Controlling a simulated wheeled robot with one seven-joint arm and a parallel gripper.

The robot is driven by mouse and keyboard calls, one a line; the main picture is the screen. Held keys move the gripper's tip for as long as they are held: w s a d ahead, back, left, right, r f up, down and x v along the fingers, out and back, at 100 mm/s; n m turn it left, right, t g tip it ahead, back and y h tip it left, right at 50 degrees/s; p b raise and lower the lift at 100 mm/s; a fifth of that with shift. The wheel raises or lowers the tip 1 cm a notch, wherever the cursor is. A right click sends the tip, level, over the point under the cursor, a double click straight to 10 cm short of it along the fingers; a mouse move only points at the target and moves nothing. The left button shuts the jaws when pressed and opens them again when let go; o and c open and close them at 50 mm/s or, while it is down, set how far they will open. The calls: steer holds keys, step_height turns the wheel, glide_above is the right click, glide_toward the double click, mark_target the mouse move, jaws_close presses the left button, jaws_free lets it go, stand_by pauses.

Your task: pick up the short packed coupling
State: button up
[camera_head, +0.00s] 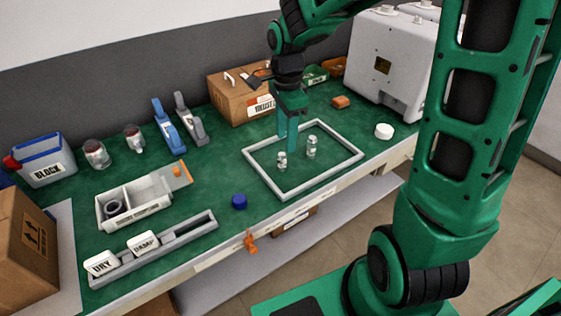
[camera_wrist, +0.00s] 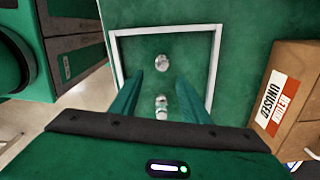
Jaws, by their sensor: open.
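Two small pale metal couplings stand upright and apart inside a light square frame (camera_head: 262,178) on the green bench. The left one (camera_head: 282,160) looks shorter than the right one (camera_head: 311,147), so I take it as the short coupling; packing is too small to make out. My gripper (camera_head: 288,148) points down over the frame, open and empty, close behind the couplings. In the wrist view one coupling (camera_wrist: 162,62) lies beyond the fingertips, and the other (camera_wrist: 161,104) shows between the open fingers (camera_wrist: 159,78). Neither is visibly touched.
A cardboard box (camera_head: 228,95) stands behind the frame, and a white machine (camera_head: 392,65) at the back right. A blue cap (camera_head: 239,202), a divided tray (camera_head: 133,207) and a rail with DRY and DAMP labels (camera_head: 180,238) lie left. A white puck (camera_head: 384,131) is right.

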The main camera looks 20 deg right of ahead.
mark_target(282, 154)
steer(key=shift+w+a+f, duration=0.1)
steer(key=shift+a+f, duration=0.1)
steer(key=shift+f, duration=1.4)
steer(key=shift+w+a+f, duration=0.1)
steer(key=shift+a+f, duration=0.05)
steer(key=shift+f, duration=1.4)
steer(key=shift+c, duration=0.7)
jaws_close()
